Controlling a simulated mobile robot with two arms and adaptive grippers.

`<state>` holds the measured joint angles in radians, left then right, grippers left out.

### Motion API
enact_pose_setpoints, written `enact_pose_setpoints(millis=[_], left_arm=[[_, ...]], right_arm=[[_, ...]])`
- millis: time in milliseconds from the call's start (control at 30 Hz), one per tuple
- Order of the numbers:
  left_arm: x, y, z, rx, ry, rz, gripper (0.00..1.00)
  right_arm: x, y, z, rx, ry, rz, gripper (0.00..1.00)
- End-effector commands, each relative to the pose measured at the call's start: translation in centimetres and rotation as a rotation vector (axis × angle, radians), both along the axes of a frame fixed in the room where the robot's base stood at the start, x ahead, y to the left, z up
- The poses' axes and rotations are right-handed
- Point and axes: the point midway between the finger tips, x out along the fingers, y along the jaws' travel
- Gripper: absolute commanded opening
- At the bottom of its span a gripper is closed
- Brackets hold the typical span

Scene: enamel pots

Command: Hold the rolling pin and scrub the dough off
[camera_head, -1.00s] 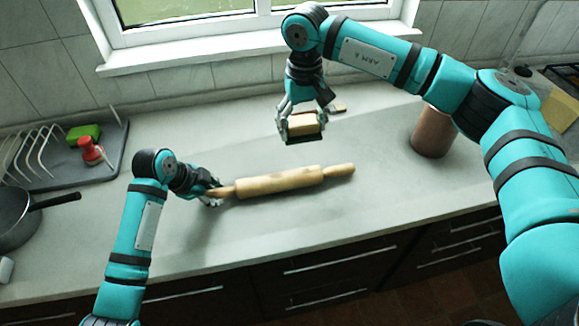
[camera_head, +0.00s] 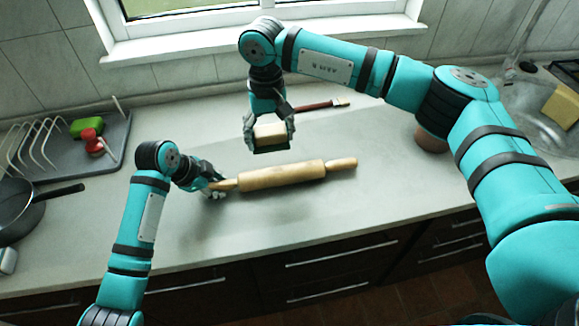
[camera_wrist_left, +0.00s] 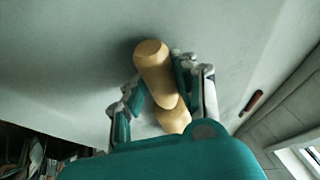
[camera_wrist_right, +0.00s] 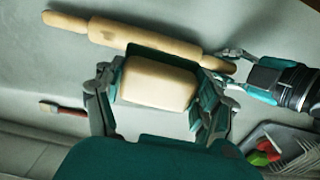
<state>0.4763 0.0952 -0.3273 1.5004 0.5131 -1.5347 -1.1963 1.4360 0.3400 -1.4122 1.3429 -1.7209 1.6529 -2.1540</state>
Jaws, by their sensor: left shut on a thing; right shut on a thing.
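The wooden rolling pin (camera_head: 283,175) lies across the counter, a faint darker patch on its barrel. My left gripper (camera_head: 216,188) is shut on its left handle; in the left wrist view the handle (camera_wrist_left: 152,62) sits between the fingers. My right gripper (camera_head: 270,140) is shut on a pale block-shaped scrubber with a dark green underside (camera_head: 270,131), held behind and above the left part of the pin. In the right wrist view the scrubber (camera_wrist_right: 157,83) fills the jaws, with the pin (camera_wrist_right: 140,38) beyond it. Whether scrubber and pin touch is unclear; they look apart.
A brush with a reddish handle (camera_head: 318,105) lies behind the pin. A copper-coloured canister (camera_head: 431,140) is partly behind my right arm. The counter's front is clear.

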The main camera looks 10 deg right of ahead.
Motion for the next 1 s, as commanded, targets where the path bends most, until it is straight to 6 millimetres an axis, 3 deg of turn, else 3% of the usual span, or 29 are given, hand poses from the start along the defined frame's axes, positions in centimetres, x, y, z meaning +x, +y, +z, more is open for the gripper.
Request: enact_pose_setpoints(millis=[600,1000], left_arm=[[0.0,-0.1,0.0,-0.001,0.0,-0.001,0.0],[0.0,-0.1,0.0,0.0,-0.001,-0.002,0.0]], right_arm=[[0.0,0.0,-6.2,-0.001,0.002,0.001,0.45],[0.0,0.0,-7.0,0.0,0.0,0.001,0.45]])
